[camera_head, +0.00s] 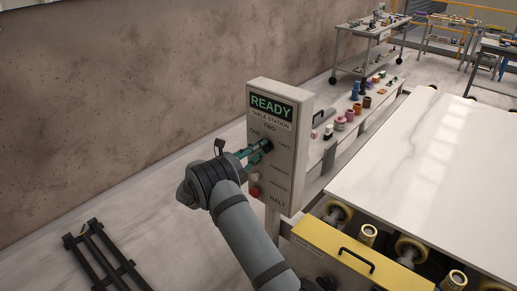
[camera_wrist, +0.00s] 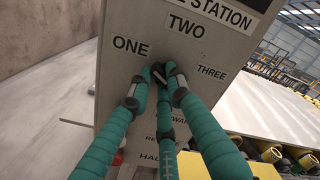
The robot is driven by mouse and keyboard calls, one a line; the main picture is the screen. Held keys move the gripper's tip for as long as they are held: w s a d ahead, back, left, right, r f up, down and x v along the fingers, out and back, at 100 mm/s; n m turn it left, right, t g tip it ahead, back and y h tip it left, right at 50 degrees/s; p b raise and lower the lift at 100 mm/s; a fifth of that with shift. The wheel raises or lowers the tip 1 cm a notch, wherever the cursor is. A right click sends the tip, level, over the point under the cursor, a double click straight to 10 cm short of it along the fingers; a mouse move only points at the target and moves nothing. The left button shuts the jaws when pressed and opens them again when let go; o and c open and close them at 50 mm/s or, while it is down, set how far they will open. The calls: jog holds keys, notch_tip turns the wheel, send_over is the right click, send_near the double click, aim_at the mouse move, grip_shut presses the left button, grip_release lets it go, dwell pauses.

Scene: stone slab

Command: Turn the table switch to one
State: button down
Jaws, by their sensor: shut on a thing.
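The table station panel (camera_head: 294,94) is a grey upright box with a green READY sign, a dark rotary switch (camera_head: 267,144) and the labels ONE, TWO and THREE around it. My gripper (camera_head: 262,148) reaches the panel from the left, its teal fingers closed around the switch. In the wrist view, the fingertips of my gripper (camera_wrist: 168,76) meet on the dark switch (camera_wrist: 171,68), below TWO and between ONE and THREE. The fingers hide most of the switch, so I cannot tell which label it points to.
A red button (camera_head: 254,191) sits low on the panel, under my gripper. A white slab (camera_head: 430,160) lies on a roller table with a yellow end cover (camera_head: 355,258) to the right. Several small coloured items stand on a bench behind. A dark frame (camera_head: 100,260) lies on the floor.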

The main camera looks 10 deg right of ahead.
jog(key=c, duration=1.6)
grip_release()
jog(key=v, duration=1.2)
jog(key=shift+w, duration=0.1)
jog(key=x, duration=1.2)
